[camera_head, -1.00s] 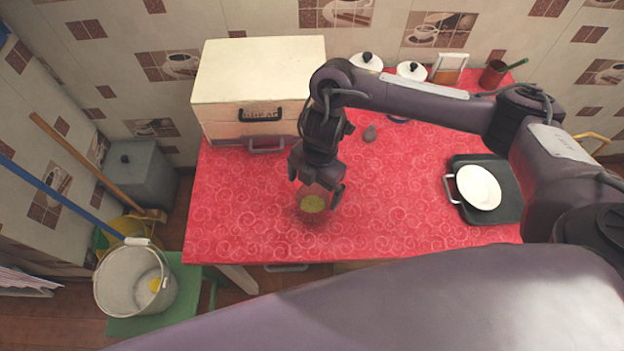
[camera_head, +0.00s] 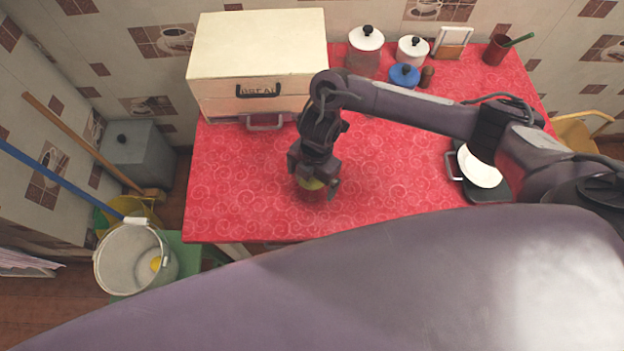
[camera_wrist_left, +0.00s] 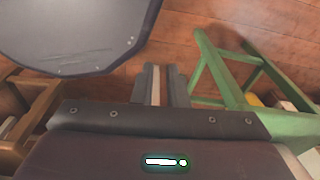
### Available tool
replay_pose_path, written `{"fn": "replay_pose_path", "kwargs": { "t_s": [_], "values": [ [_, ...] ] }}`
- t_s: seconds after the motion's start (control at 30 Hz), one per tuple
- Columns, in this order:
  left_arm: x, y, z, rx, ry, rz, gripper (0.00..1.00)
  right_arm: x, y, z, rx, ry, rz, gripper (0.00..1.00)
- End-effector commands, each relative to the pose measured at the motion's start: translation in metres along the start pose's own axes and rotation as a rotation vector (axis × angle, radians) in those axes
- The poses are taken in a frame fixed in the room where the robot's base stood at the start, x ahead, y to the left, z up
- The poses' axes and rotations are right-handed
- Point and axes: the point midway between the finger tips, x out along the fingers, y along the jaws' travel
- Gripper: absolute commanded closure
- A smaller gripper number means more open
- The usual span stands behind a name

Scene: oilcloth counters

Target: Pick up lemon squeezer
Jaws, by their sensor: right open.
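A cream bread box (camera_head: 258,62) stands at the back left of the red counter (camera_head: 235,200). White canisters (camera_head: 365,52), a blue-lidded pot (camera_head: 404,76) and a red cup (camera_head: 496,50) stand behind. A bucket (camera_head: 130,258) stands at left.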

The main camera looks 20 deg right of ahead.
Motion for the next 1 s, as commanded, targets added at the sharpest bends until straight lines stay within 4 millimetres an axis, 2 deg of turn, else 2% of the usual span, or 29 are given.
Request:
{"fn": "replay_pose_path", "kwargs": {
  "t_s": [0.07,0.5,0.8,1.0],
  "values": [
    [0.000,0.000,0.000,0.000,0.000,0.000,0.87,0.000,0.000,0.000,0.000,0.000,0.000,0.03],
    [0.000,0.002,0.012,0.000,-0.018,0.002,0.87,-0.001,0.000,0.000,0.001,0.000,0.001,0.59],
    [0.000,0.002,0.012,0.000,-0.019,0.002,0.87,-0.004,0.001,0.000,0.001,0.000,0.002,0.59],
    [-0.001,0.002,0.012,0.001,-0.018,0.002,0.87,-0.024,0.002,-0.003,0.000,-0.001,0.005,0.59]
  ]
}}
